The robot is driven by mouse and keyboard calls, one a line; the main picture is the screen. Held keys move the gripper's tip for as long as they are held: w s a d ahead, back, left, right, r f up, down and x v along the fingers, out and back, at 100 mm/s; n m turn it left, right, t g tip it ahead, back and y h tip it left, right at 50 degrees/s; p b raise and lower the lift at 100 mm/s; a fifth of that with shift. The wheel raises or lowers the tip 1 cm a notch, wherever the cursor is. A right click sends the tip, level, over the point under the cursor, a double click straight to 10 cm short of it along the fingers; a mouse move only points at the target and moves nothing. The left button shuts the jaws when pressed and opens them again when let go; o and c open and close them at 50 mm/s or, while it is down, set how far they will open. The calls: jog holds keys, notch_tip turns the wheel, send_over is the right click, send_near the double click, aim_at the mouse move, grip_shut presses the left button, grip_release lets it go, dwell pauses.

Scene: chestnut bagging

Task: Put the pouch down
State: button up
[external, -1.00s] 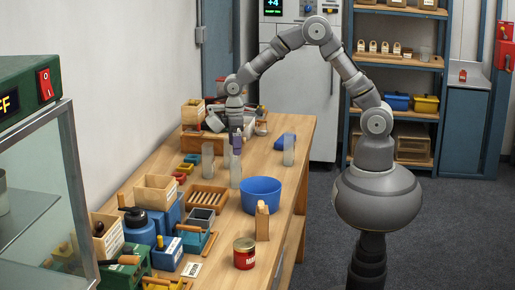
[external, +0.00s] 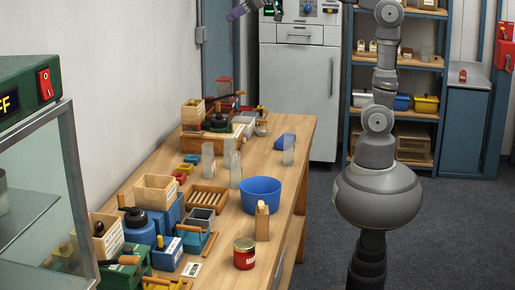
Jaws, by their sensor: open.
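Several pale translucent upright pieces that look like pouches stand on the wooden table (external: 255,160). One pouch (external: 236,172) stands left of centre, with another pale pouch-like shape partly behind it. One more (external: 208,160) stands to the left, and another (external: 289,151) near the right edge. I cannot tell which one was handled. My gripper (external: 238,11), with purple fingers, is high above the far end of the table, at the top edge of the picture. It is open, well clear of the pouches, and nothing shows in it.
A blue bowl (external: 261,194) sits mid-table with a wooden stand (external: 262,222) and a red can (external: 244,254) in front. A slatted wooden tray (external: 207,199) and several boxes crowd the left side. A dark blue item (external: 285,141) lies at the far right.

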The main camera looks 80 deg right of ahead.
jog(key=s+r+t, duration=0.1)
jog(key=s+r, duration=0.2)
jog(key=r, duration=0.3)
jog(key=s+d+r+m+t, duration=0.1)
jog(key=s+r+t, duration=0.1)
jog(key=s+r, duration=0.2)
notch_tip(320, 180, up, 3)
jog(key=shift+s+f+t, duration=0.2)
jog(key=shift+s+t, duration=0.05)
jog(key=shift+t, duration=0.05)
